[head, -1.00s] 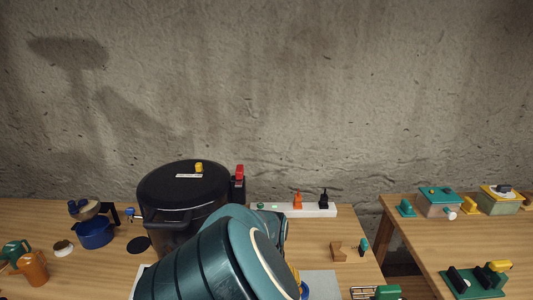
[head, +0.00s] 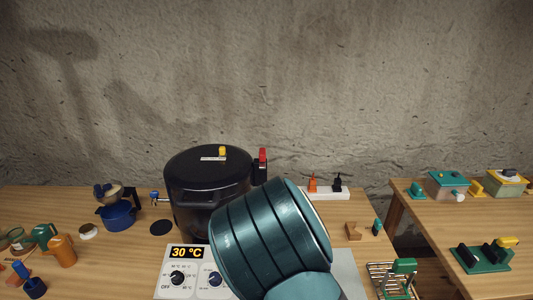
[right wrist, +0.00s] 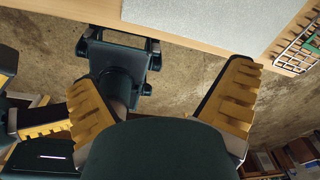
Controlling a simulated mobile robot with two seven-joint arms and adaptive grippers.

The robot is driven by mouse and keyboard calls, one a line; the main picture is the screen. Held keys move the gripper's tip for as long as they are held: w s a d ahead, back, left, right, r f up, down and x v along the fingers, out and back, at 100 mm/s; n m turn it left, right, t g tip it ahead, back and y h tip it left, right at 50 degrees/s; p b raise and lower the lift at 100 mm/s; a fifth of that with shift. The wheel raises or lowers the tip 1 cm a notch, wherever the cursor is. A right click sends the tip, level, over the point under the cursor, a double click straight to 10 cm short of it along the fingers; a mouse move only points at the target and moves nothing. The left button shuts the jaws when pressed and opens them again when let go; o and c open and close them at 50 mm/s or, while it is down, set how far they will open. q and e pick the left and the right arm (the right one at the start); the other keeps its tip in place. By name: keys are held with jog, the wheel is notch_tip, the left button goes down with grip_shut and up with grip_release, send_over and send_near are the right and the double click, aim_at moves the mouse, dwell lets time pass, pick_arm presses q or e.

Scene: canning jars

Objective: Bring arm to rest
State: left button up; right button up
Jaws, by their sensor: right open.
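My right gripper (right wrist: 160,80) shows in the right wrist view with its two yellow-padded fingers spread wide and nothing between them. It hangs over the floor, off the edge of the wooden table, and touches nothing that I can see. In the head view only a dark teal arm link of mine shows, in front of the black pot (head: 190,192); no gripper shows there. At the left edge of the right wrist view, more yellow pads on a dark body look like my left gripper (right wrist: 22,108), partly cut off; its opening is unclear.
A heater panel (head: 186,256) reading 30 °C sits before the pot, partly behind my arm. A blue pot (head: 118,215) and orange mug (head: 62,251) stand left. A power strip (head: 335,193) and wire rack (head: 388,276) are right. A second table (head: 440,222) stands across a gap.

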jog(key=s+d+f+n+g, duration=0.2)
jog(key=s+d+f+n, duration=0.65)
jog(key=f+n, duration=0.3)
pick_arm(q)
jog(key=s+a+f+m+g+y, duration=0.2)
jog(key=s+f+m+g+y, duration=0.25)
jog(key=s+f+m, duration=0.65)
pick_arm(e)
jog(key=s+a+f+n+t+y, duration=0.15)
jog(key=s+f+n+y, duration=0.3)
jog(key=s+n, duration=0.6)
pick_arm(q)
jog(key=a+f+m+y, duration=0.2)
jog(key=a+m+y, duration=0.1)
jog(key=a+m, duration=0.35)
jog(key=w+d+t+b, duration=0.1)
jog(key=w+d+b, duration=0.1)
jog(key=w+b, duration=0.2)
jog(key=shift+w+d+r+m, duration=0.15)
jog(key=shift+w+r+m, duration=0.25)
jog(key=shift+w, duration=0.55)
pick_arm(e)
jog(key=w+a+r+n+t, duration=0.1)
jog(key=w+a+n+t, duration=0.2)
jog(key=w+a+n, duration=0.2)
jog(key=shift+w+r+n, duration=0.3)
jog(key=shift+w+n, duration=0.7)
jog(key=shift+w, duration=0.05)
pick_arm(q)
jog(key=shift+f, duration=0.1)
